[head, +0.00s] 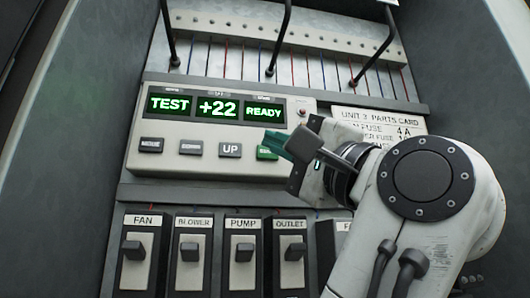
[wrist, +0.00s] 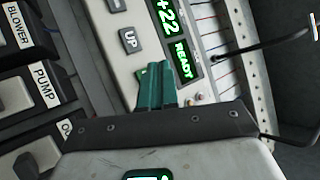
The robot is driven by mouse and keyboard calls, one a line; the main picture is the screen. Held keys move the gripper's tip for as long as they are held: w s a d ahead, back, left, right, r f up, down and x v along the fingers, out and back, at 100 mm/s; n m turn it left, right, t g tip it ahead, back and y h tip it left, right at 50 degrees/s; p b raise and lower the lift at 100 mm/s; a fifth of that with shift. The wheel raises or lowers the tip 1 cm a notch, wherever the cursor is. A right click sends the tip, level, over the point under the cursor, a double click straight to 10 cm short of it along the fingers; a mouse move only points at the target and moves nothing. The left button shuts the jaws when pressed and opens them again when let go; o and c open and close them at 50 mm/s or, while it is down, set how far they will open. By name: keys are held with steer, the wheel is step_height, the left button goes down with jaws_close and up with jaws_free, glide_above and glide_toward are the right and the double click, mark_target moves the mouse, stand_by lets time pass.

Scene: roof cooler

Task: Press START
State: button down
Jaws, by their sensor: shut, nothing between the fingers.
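The control panel (head: 220,112) has green displays reading TEST, +22 and READY. Below them is a row of buttons: a dark one at the left, a second dark one, UP (head: 230,150) and a green button (head: 267,153) at the right end. My gripper's fingers partly cover the green button, and its label is not readable. My gripper (head: 280,143) has teal fingers, shut and empty, at the upper right of the green button.
Below stand several switches, including FAN (head: 133,250), BLOWER (head: 190,252), PUMP (head: 243,253) and OUTLET (head: 291,253). A parts card (head: 378,123) is at the right, partly behind my arm. Black bent rods (head: 280,40) and wires are above. Grey cabinet walls close both sides.

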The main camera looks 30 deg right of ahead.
steer(key=shift+w+d, duration=0.25)
steer(key=shift+w, duration=0.55)
steer(key=shift+w, duration=0.15)
stand_by(1.5)
steer(key=shift+w+d, duration=0.1)
steer(key=shift+w, duration=0.1)
steer(key=shift+w+d, duration=0.15)
steer(key=shift+w, duration=0.25)
stand_by(0.6)
steer(key=shift+s, duration=0.1)
steer(key=shift+s+a, duration=0.25)
steer(key=shift+s, duration=0.45)
steer(key=shift+s+a, duration=0.25)
steer(key=shift+s, duration=0.55)
steer(key=shift+s+a, duration=0.3)
steer(key=shift+s, duration=0.5)
steer(key=shift+s+a, duration=0.25)
steer(key=shift+s, duration=0.55)
